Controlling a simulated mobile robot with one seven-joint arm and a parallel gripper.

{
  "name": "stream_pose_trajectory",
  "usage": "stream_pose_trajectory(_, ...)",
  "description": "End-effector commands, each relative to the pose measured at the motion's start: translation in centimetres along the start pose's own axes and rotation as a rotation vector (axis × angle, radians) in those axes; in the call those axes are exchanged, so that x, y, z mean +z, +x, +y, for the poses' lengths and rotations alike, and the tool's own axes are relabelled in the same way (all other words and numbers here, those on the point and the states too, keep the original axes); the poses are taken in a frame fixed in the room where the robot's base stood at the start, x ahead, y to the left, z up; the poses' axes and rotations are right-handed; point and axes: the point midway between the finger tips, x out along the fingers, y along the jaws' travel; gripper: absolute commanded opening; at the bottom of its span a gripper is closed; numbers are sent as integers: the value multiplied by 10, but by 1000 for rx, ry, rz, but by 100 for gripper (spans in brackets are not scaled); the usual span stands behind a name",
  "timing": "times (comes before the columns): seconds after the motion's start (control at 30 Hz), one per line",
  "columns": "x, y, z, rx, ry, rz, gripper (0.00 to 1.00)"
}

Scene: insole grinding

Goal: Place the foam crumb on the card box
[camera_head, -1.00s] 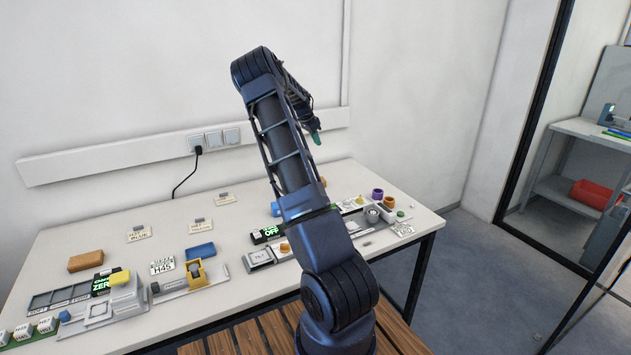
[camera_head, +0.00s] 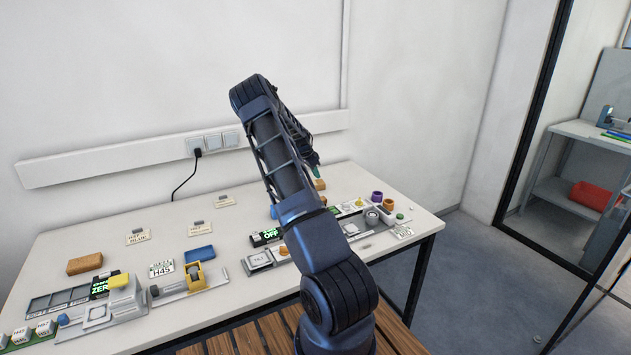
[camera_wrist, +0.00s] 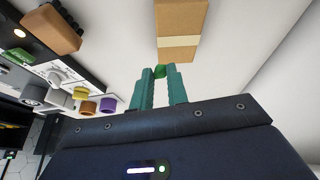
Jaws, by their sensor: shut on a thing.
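My gripper (camera_wrist: 159,88) has teal fingers, and in the wrist view they are shut on a small green foam crumb (camera_wrist: 159,71) at their tips. The card box (camera_wrist: 181,20) is brown with a pale tape band and lies just beyond the fingertips in that view. In the head view my gripper (camera_head: 316,166) hangs over the back right of the table, just above the card box (camera_head: 319,185). The crumb cannot be made out there.
A brown block (camera_wrist: 52,28) and purple (camera_wrist: 108,104) and orange (camera_wrist: 88,107) rings show left in the wrist view. The white table (camera_head: 110,255) also carries a yellow dispenser (camera_head: 194,276), a blue block (camera_head: 200,254) and several labelled devices. The table's back strip is mostly clear.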

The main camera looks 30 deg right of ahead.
Motion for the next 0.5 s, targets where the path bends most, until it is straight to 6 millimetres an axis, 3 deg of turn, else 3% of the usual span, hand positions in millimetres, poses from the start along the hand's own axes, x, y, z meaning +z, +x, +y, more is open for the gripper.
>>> stream_pose_trajectory(0.23,13,30,0,2,0,0,0)
stream_pose_trajectory(0.5,14,35,-1,0,0,0,0)
